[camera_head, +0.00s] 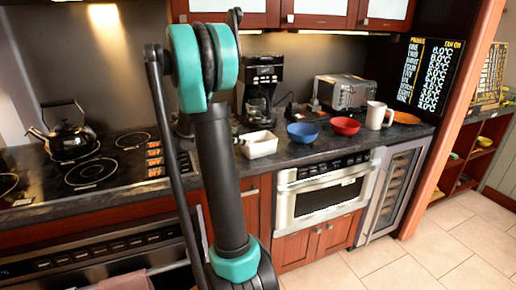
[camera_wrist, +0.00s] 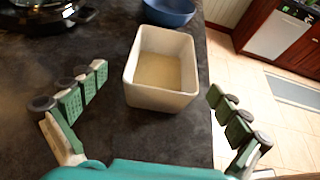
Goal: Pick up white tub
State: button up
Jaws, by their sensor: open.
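The white tub (camera_head: 259,145) is a small, open rectangular container on the dark counter, to the left of a blue bowl. In the wrist view the tub (camera_wrist: 163,101) stands upright and looks empty, near the counter's edge. My gripper (camera_wrist: 155,98) is open, its fingers spread to the left and right of the tub and apart from it. The gripper's fingertips are not clear in the head view, where my arm fills the middle left.
A blue bowl (camera_head: 302,132), a red bowl (camera_head: 345,125) and a white mug (camera_head: 377,115) stand to the tub's right. A coffee maker (camera_head: 262,88) and a toaster (camera_head: 344,92) are behind. A kettle (camera_head: 66,136) sits on the stove at left.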

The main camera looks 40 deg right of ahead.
aim_at(258, 139)
jog(key=x, duration=0.8)
jog(key=shift+s+d, duration=0.2)
jog(key=shift+s, duration=0.15)
jog(key=shift+r, duration=0.1)
jog(key=c, duration=1.1)
jog(key=shift+o, duration=0.2)
